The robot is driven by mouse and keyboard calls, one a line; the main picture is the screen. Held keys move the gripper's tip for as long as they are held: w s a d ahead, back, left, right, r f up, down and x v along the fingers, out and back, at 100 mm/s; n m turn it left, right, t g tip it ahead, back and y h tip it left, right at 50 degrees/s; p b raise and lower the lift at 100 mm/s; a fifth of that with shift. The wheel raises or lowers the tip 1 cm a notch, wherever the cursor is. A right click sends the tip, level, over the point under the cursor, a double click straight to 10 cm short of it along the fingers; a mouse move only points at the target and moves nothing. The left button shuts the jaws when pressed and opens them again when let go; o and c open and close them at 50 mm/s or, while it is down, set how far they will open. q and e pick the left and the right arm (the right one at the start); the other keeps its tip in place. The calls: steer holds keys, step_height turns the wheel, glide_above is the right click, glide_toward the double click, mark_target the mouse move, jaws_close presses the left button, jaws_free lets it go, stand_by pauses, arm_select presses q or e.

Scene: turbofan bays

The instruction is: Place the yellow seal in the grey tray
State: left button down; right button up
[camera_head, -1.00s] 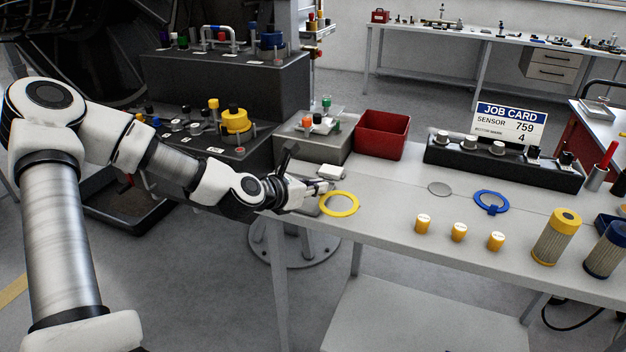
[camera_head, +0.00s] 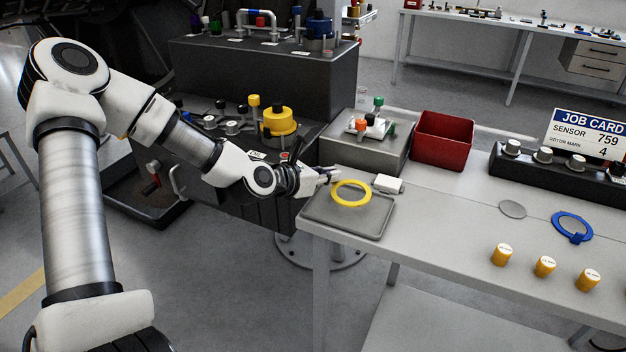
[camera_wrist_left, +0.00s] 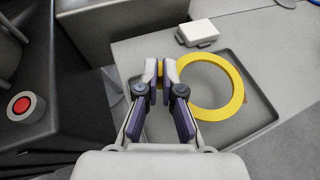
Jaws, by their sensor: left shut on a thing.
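The yellow seal (camera_head: 351,204) is a flat ring. My left gripper (camera_head: 334,175) is shut on the seal's edge. In the left wrist view the fingertips (camera_wrist_left: 160,75) pinch the left edge of the seal (camera_wrist_left: 238,97). The seal is over the shallow grey tray (camera_head: 360,229) at the table's left end. The tray (camera_wrist_left: 258,118) also shows through and around the ring in the wrist view. I cannot tell whether the seal touches the tray floor. My right gripper is not in view.
A small white box (camera_head: 388,184) sits just behind the tray. A grey block with coloured knobs (camera_head: 346,152) and a red bin (camera_head: 443,140) stand farther back. A blue ring (camera_head: 586,228), a grey disc (camera_head: 512,209) and yellow caps (camera_head: 501,255) lie to the right.

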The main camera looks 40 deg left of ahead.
mark_target(328, 196)
arm_select(q)
step_height(328, 196, down, 4)
steer(key=shift+a+r+b, duration=0.15)
steer(key=shift+r+b, duration=0.1)
steer(key=shift+b, duration=0.25)
steer(key=shift+w+a+f, duration=0.1)
steer(key=shift+w+f, duration=0.05)
steer(key=shift+d+r, duration=0.25)
steer(key=shift+f, duration=0.2)
steer(key=c, duration=1.3)
jaws_free()
steer(key=shift+a, duration=0.1)
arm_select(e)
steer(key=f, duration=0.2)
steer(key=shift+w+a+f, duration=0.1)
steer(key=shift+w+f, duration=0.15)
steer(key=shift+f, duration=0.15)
arm_select(q)
steer(key=shift+r, duration=0.1)
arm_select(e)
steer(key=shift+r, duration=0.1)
